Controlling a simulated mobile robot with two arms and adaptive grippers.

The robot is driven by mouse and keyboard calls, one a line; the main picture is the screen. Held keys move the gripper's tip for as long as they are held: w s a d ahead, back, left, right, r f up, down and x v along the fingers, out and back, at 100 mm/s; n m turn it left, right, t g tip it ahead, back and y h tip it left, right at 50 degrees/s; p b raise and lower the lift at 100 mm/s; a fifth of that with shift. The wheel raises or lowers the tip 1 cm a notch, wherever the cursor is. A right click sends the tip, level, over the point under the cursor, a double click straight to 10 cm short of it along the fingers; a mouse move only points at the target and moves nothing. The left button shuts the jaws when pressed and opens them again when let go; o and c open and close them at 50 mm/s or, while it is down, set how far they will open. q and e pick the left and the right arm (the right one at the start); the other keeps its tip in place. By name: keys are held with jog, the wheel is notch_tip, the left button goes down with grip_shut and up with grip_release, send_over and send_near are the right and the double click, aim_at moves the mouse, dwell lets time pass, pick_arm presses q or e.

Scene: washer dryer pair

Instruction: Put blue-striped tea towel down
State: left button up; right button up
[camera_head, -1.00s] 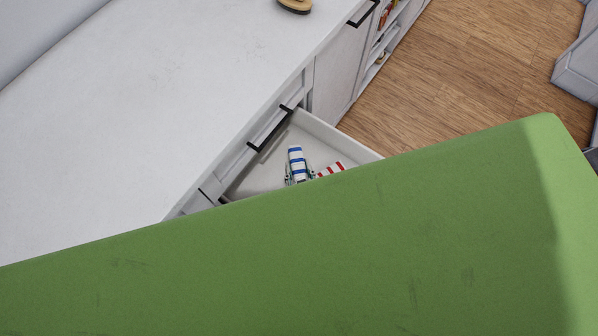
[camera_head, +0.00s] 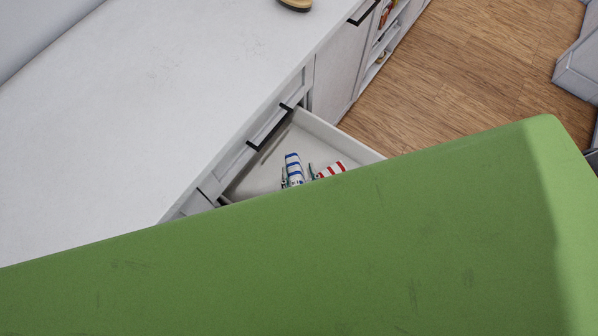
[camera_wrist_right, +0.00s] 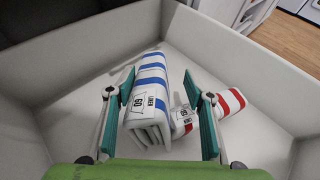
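The blue-striped tea towel (camera_head: 293,166) is folded, white with blue stripes, and lies in the open drawer (camera_head: 325,131), leaning a little to the left. In the right wrist view the towel (camera_wrist_right: 151,95) sits between the spread fingers of my right gripper (camera_wrist_right: 160,112). The gripper is open, with a clear gap between the towel and the right finger; the left finger is close beside it. In the head view my right gripper (camera_head: 298,175) is down in the drawer, partly hidden. My left gripper is not in view.
A folded red-striped towel (camera_wrist_right: 229,103) lies right of the blue-striped one in the drawer. Drawer walls (camera_wrist_right: 85,45) surround the gripper. The white countertop (camera_head: 120,120) is mostly bare. A large green surface hides the lower part of the head view.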

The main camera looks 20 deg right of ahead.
jog(key=shift+r+p, duration=0.5)
jog(key=shift+p, duration=0.05)
jog(key=v, duration=1.2)
jog(key=shift+f+b, duration=0.2)
jog(key=shift+b, duration=0.2)
